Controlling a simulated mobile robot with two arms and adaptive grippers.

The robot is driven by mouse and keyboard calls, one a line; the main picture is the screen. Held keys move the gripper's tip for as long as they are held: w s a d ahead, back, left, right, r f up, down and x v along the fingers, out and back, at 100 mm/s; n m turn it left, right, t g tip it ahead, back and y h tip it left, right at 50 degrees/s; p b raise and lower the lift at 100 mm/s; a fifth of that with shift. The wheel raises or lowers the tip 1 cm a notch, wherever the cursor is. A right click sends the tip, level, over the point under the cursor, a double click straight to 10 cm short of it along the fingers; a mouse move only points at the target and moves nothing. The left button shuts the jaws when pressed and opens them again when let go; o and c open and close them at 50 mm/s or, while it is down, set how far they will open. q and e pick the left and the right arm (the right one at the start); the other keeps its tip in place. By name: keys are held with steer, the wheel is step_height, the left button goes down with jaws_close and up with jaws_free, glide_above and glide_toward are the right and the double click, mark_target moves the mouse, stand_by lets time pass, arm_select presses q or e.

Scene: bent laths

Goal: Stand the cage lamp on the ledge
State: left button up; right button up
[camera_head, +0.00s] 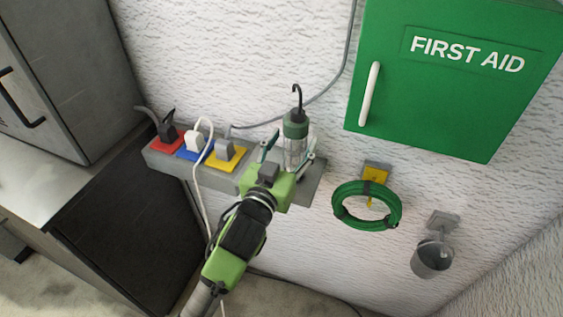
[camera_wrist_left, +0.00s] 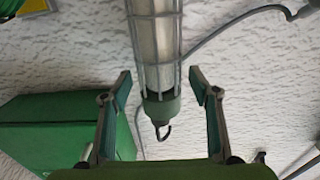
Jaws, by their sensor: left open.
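The cage lamp (camera_head: 295,130) stands upright at the right part of the grey ledge (camera_head: 313,185). It has a green cap with a black hook on top and a clear caged tube. My left gripper (camera_head: 290,156) is open, with a finger on each side of the lamp. The gripper body hides the lamp's foot, so its contact with the ledge does not show. In the left wrist view the lamp (camera_wrist_left: 156,50) runs between the open fingers (camera_wrist_left: 160,88), with gaps on both sides. My right gripper is not in view.
Plugs sit in red (camera_head: 161,140), blue (camera_head: 193,147) and yellow (camera_head: 226,156) sockets on the ledge's left part. A green first aid cabinet (camera_head: 440,110), a coiled green hose (camera_head: 366,217) and a metal cup (camera_head: 432,260) hang to the right. A grey cable runs behind the lamp.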

arm_select(q)
steer(key=b+v, duration=0.2)
steer(key=v, duration=0.8)
steer(key=shift+s+r, duration=0.1)
